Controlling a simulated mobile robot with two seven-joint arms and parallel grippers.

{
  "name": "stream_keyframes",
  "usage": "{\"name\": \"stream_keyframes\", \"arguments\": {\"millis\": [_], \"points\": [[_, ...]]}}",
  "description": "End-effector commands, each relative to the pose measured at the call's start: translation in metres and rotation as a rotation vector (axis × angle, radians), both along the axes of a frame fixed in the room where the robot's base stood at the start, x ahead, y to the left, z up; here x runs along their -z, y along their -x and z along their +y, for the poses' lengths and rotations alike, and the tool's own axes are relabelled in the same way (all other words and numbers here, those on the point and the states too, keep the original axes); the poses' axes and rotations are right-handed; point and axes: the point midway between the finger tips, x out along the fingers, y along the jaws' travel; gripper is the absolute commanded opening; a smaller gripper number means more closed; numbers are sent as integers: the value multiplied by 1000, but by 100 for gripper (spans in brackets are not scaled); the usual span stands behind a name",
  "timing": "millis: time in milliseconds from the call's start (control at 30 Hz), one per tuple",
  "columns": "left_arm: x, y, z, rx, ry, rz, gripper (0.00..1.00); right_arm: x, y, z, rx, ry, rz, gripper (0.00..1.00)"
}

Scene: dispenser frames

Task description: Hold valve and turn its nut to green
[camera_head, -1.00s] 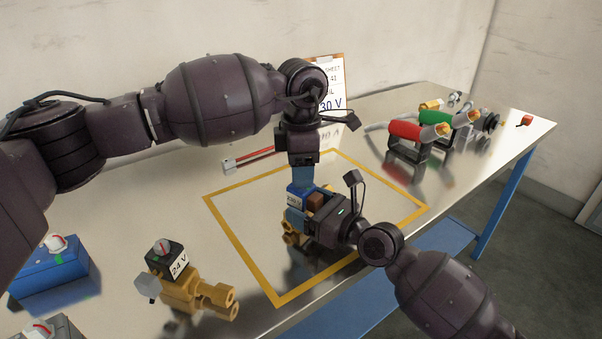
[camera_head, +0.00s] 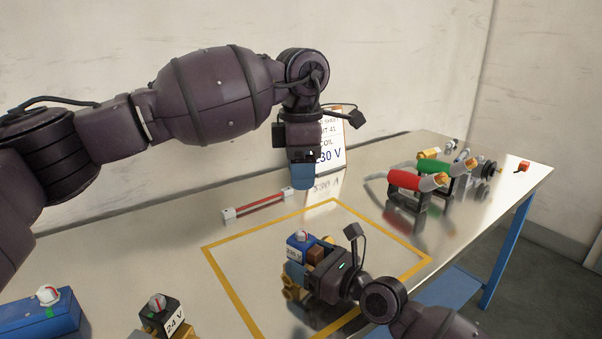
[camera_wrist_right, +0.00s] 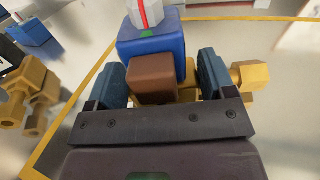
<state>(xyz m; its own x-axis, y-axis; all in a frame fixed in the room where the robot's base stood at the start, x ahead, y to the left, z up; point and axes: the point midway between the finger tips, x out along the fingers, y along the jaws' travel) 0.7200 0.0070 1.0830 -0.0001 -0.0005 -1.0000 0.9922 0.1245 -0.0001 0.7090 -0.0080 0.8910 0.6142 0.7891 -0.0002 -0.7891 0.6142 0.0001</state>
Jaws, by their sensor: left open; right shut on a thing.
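The valve has a blue coil block (camera_head: 296,250) with a "230 V" label, a brown block (camera_wrist_right: 153,78) and a brass body (camera_head: 289,284). It stands upright inside the yellow outline. Its grey-white nut (camera_head: 301,236) with a red stripe is on top; in the right wrist view the nut (camera_wrist_right: 155,14) is cut off by the upper edge. The red stripe points towards a green mark (camera_wrist_right: 147,33) on the blue top. My right gripper (camera_wrist_right: 160,82) is shut on the valve, one finger on each side. My left gripper (camera_head: 303,178) is open and empty, above and apart from the nut.
A 24 V valve (camera_head: 163,318) and a blue box with a knob (camera_head: 38,314) stand at lower left. A red bar on white ends (camera_head: 259,204) lies behind the outline. Red (camera_head: 404,180) and green (camera_head: 434,168) cylinders stand at right. A sheet (camera_head: 331,150) stands behind my left gripper.

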Motion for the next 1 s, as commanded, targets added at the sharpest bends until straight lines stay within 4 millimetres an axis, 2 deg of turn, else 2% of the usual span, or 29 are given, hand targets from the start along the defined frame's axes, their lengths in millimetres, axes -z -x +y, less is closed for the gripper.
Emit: {"name": "stream_keyframes", "arguments": {"millis": [100, 133, 267, 633, 767, 1000], "points": [[0, 0, 0, 0, 0, 0, 49, 0, 0, 0, 0, 0, 0, 34], [0, 0, 0, 0, 0, 0, 49, 0, 0, 0, 0, 0, 0, 79], [0, 0, 0, 0, 0, 0, 49, 0, 0, 0, 0, 0, 0, 99], [0, 0, 0, 0, 0, 0, 49, 0, 5, -6, 1, 0, 0, 100], [0, 0, 0, 0, 0, 0, 49, 1, 16, -21, 1, 1, 2, 100], [0, 0, 0, 0, 0, 0, 49, 1, 45, -58, 1, 1, 2, 100]]}}
